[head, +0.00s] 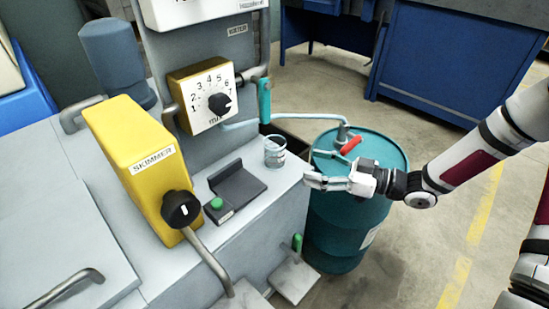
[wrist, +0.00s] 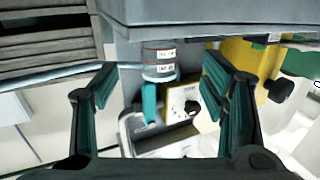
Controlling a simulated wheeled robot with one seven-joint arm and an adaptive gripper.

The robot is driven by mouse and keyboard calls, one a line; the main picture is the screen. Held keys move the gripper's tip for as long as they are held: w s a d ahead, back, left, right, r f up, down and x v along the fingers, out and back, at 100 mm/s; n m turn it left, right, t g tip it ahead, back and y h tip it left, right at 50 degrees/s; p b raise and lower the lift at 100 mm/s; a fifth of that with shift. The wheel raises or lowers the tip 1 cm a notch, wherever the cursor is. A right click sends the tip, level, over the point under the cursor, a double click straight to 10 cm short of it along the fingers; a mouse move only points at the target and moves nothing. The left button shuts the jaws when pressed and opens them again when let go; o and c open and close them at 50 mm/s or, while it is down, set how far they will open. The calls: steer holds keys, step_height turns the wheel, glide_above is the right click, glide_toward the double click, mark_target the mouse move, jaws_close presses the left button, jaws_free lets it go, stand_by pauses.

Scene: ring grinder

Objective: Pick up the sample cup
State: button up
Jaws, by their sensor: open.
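The sample cup (head: 275,151) is a small clear cup with a label, upright on the grey machine ledge near its right edge. In the wrist view the cup (wrist: 158,65) shows between the fingers, ahead of them, as a grey cylinder with red and white bands. My gripper (head: 313,168) is to the right of the cup, above the teal drum. Its fingers are spread and empty, pointing left toward the cup, with a gap between. In the wrist view the two teal fingers (wrist: 160,88) frame the cup without touching it.
A teal drum (head: 345,228) stands beside the machine, with a red-handled valve (head: 350,144) on top. A teal handle (head: 265,100) and a hose are behind the cup. A dark weighing plate (head: 237,186) lies left of it. The yellow dial box (head: 202,97) stands behind.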

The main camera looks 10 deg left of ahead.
mark_target(284, 157)
steer(key=b+x, duration=0.1)
steer(key=x, duration=0.4)
steer(key=shift+w+a, duration=0.15)
steer(key=shift+a, duration=0.1)
steer(key=shift+r+b+x, duration=0.2)
steer(key=shift+b+x, duration=1.05)
steer(key=shift+x, duration=1.65)
steer(key=shift+c, duration=0.3)
steer(key=c, duration=1.1)
